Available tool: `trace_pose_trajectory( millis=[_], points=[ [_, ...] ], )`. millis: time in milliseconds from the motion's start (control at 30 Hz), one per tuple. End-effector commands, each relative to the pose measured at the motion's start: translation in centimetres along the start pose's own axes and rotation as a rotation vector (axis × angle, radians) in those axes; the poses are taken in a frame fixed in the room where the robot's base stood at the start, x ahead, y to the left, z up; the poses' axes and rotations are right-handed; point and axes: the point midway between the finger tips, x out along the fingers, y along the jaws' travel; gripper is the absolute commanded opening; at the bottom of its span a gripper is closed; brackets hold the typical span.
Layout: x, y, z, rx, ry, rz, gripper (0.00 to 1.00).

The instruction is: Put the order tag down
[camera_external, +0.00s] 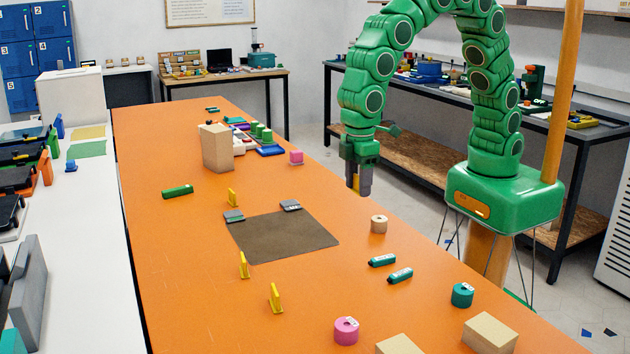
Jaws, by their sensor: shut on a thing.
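My gripper (358,186) hangs from the green arm above the right part of the orange table, pointing down. It is shut on a small yellow piece, which I take to be the order tag (357,183); only a sliver shows between the dark fingers. Three similar yellow upright pieces stand on the table: one (232,197) behind the dark brown mat (283,238), one (244,265) at its front left corner, and one (275,298) nearer the front.
A tan spool (378,224) stands below and right of my gripper. Two dark green cylinders (382,260) (400,275), a teal roll (462,295), a pink roll (346,330) and cardboard boxes (490,333) lie nearer. The mat's middle is bare.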

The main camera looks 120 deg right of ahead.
Motion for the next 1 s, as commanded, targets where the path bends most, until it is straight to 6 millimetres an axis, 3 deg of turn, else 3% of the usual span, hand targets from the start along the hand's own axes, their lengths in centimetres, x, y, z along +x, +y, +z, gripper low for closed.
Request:
trace_pose_trajectory(
  millis=[200, 400, 667, 1000],
  points=[
    [-0.1, 6.1, -0.6, 0.018, 0.000, -0.001, 0.22],
    [-0.2, 9.7, -0.6, 0.023, 0.000, -0.001, 0.22],
    [0.0, 11.2, -1.2, 0.023, 0.001, 0.000, 0.22],
    [1.7, 11.3, -5.0, 0.022, 0.002, 0.000, 0.22]
  ],
)
